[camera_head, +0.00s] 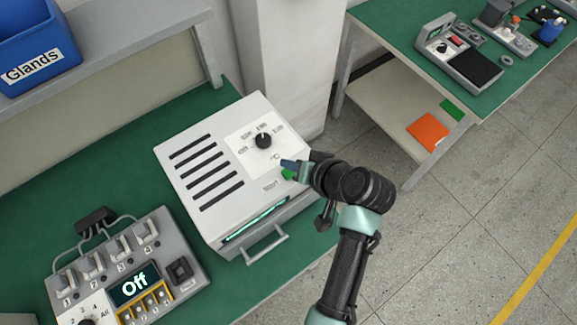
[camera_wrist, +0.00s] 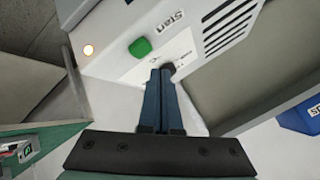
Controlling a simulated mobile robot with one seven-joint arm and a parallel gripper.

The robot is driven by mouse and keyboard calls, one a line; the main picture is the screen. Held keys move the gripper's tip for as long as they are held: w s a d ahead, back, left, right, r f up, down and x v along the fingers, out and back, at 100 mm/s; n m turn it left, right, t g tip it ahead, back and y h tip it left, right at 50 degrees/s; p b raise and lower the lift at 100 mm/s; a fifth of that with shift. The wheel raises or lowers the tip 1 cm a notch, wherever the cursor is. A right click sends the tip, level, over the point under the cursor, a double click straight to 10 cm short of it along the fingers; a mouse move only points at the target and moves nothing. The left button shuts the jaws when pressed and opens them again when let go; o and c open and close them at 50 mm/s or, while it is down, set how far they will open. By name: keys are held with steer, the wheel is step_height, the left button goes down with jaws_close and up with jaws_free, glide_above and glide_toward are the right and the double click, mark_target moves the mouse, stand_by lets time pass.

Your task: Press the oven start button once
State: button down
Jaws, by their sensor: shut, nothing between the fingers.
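The white oven (camera_head: 215,150) stands on the green bench in the head view, with a dark knob (camera_head: 263,140) and temperature markings on its top panel. The green start button (camera_head: 288,174) is partly covered by my gripper in the head view. In the wrist view the button (camera_wrist: 140,47) is fully visible beside the "Start" label. My gripper (camera_head: 287,163) is shut and empty, its blue fingers over the panel between knob and button. In the wrist view the fingertips (camera_wrist: 161,73) overlap the dark knob, to one side of the button. Contact cannot be judged.
A grey switch box (camera_head: 130,270) with a display reading "Off" stands at the lower left. A blue "Glands" bin (camera_head: 35,45) sits on the shelf above. A white pillar (camera_head: 285,70) rises behind the oven.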

step_height(320, 180, up, 4)
steer(key=p, duration=0.2)
steer(key=shift+f+p, duration=0.2)
steer(key=shift+p, duration=0.1)
steer(key=shift+f, duration=0.1)
stand_by(0.4)
steer(key=w+d+r+t+h+b, duration=0.1)
steer(key=w+r+t, duration=0.2)
steer(key=r, duration=0.7)
steer(key=w+r+n+t+h+b, duration=0.15)
steer(key=w+r+t, duration=0.25)
steer(key=r, duration=0.5)
steer(key=w+d+r+t+h+b, duration=0.1)
steer(key=w+r+t+h, duration=0.15)
steer(key=r, duration=0.75)
steer(key=s+r+t, duration=0.3)
steer(key=s+r, duration=0.2)
steer(key=r, duration=0.4)
steer(key=s+a+r+t+b, duration=0.1)
steer(key=s+r+t, duration=0.3)
steer(key=r, duration=0.5)
steer(key=s+a+r+t+h+b, duration=0.1)
steer(key=s+r+t, duration=0.3)
steer(key=r, duration=0.5)
steer(key=s+m, duration=0.1)
steer(key=s, duration=0.1)
steer(key=shift+s+a+r, duration=0.15)
steer(key=shift+s+a, duration=0.1)
steer(key=shift+s, duration=0.1)
